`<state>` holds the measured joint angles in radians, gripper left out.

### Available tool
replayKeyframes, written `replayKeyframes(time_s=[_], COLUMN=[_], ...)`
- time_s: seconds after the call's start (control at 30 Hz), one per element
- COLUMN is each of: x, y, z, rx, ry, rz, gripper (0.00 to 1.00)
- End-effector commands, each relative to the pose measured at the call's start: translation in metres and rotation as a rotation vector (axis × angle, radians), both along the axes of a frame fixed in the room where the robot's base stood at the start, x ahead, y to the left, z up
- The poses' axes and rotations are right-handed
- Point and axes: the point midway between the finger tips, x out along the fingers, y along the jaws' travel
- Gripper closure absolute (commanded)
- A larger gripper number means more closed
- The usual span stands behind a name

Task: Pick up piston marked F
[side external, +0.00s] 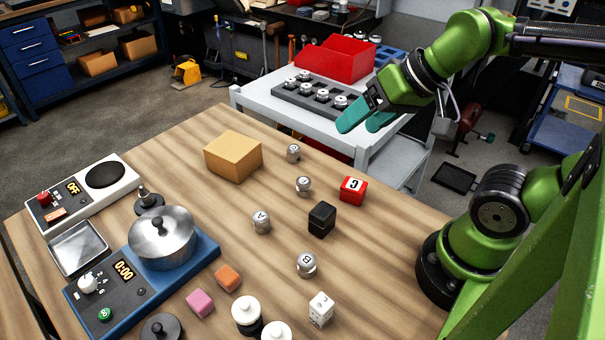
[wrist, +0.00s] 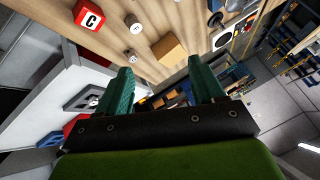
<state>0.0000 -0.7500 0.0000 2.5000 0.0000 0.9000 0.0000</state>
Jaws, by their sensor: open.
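Several small silver metal pistons stand on the wooden table in the side external view: one at the back (side external: 293,153), one in front of it (side external: 303,185), one further left (side external: 261,222) and one nearer the front (side external: 306,264). Some show dark letters on top, but I cannot make out which is marked F. Two silver pieces (wrist: 137,25) also show in the wrist view. My gripper (side external: 362,122) is open, its teal fingers empty, above the white side bench and apart from the pistons. The open fingers (wrist: 163,72) also show in the wrist view.
A dark rack (side external: 310,97) with several round parts and a red bin (side external: 348,60) stand on the white bench. Near the pistons are a cardboard box (side external: 232,157), a red C block (side external: 353,190) and a black cube (side external: 321,219). A pot (side external: 162,238) stands left.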

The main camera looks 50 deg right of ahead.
Motion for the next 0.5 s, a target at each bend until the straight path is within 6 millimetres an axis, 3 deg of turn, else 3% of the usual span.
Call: replayKeyframes(time_s=[0.3,0.43,0.5], x=[0.004,0.024,0.040], y=[0.003,0.005,0.005], z=[-0.010,-0.021,-0.027], rx=[0.002,0.013,0.056], ry=[0.048,0.148,0.238], rz=[0.014,0.008,-0.077], gripper=[0.32,0.32,0.32])
